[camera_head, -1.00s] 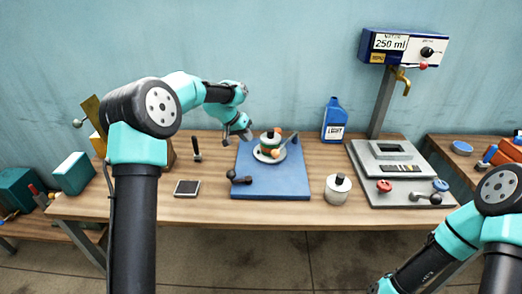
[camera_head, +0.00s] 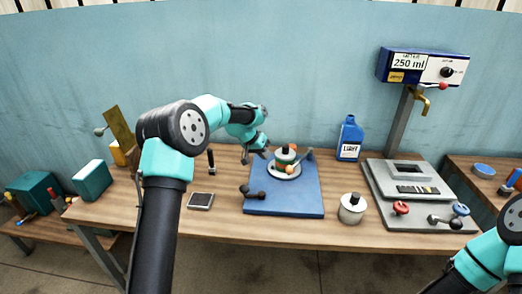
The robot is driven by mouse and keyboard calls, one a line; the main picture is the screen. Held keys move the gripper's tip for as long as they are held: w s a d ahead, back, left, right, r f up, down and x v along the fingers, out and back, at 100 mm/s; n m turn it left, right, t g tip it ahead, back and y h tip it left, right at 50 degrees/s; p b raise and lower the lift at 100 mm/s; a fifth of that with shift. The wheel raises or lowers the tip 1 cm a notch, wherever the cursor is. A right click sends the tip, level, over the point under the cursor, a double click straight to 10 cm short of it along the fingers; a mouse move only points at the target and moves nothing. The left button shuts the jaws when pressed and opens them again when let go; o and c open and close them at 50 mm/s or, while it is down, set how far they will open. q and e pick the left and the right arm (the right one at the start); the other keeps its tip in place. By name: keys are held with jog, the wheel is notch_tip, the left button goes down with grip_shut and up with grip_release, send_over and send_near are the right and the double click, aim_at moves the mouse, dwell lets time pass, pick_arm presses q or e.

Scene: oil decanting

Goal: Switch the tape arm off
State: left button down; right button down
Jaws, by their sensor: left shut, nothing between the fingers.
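Nothing is clearly marked as the tape arm. A tilted brass-coloured plate (camera_head: 119,131) with a grey ball-ended lever (camera_head: 101,132) stands at the table's left end, partly behind my left arm; it may be that device. My left gripper (camera_head: 262,153) is shut and empty above the back left of a blue board (camera_head: 284,205).
A black-knobbed lever (camera_head: 252,192) is on the board's left edge. A grey dispenser base (camera_head: 415,178) with red and blue knobs is at right. The table's front strip is clear.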

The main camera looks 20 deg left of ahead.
pick_arm(q)
jog(key=x, duration=0.4)
jog(key=shift+w+d+f, duration=0.1)
jog(key=shift+d+f, duration=0.1)
jog(key=shift+f, duration=0.15)
jog(key=d, duration=0.3)
jog(key=shift+f, duration=0.4)
jog(key=shift+d+f, duration=0.1)
jog(key=shift+d, duration=0.4)
jog(key=shift+d, duration=0.15)
